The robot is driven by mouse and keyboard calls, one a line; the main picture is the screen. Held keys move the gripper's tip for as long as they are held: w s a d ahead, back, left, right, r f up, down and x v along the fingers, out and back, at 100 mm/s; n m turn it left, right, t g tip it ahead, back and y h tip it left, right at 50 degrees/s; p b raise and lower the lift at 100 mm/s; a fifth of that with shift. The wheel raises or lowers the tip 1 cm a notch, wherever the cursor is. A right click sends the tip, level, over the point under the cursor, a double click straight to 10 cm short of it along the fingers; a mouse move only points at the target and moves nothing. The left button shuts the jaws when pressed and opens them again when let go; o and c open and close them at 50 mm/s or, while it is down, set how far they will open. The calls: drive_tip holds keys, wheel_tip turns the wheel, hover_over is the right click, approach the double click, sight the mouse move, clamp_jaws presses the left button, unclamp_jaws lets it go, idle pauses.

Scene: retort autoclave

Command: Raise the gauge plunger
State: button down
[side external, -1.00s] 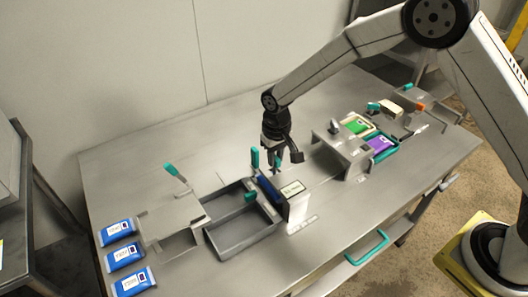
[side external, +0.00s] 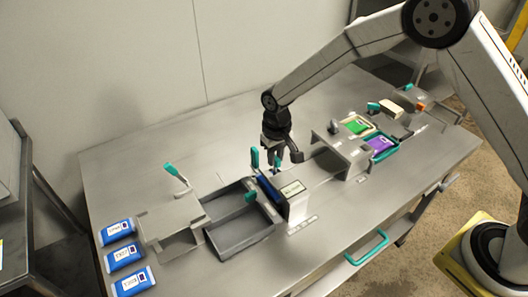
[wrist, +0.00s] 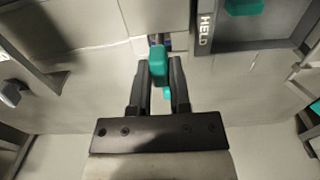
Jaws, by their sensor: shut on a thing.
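My gripper (side external: 278,162) points down over the middle of the bench, just behind the gauge block. In the wrist view my gripper (wrist: 158,92) is shut on a teal knob, the plunger handle (wrist: 158,66), which sits between the two fingertips. In the side view the teal plunger handle (side external: 277,160) shows small and partly hidden by the fingers. The gauge block (side external: 291,190) has a labelled top and a pale front, with a blue pouch (side external: 268,188) at its left side. How high the plunger stands cannot be told.
A grey divided tray (side external: 240,238) with teal handles lies left of the gauge. Another upright teal handle (side external: 255,158) stands close to my gripper's left. Blue pouches (side external: 124,255) lie at far left.

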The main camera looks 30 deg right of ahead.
idle(0.4)
drive_tip(key=shift+r, duration=0.95)
drive_tip(key=c, duration=0.6)
unclamp_jaws()
drive_tip(key=shift+o, duration=0.2)
wheel_tip(320, 180, up, 8)
drive_tip(key=shift+f, duration=0.1)
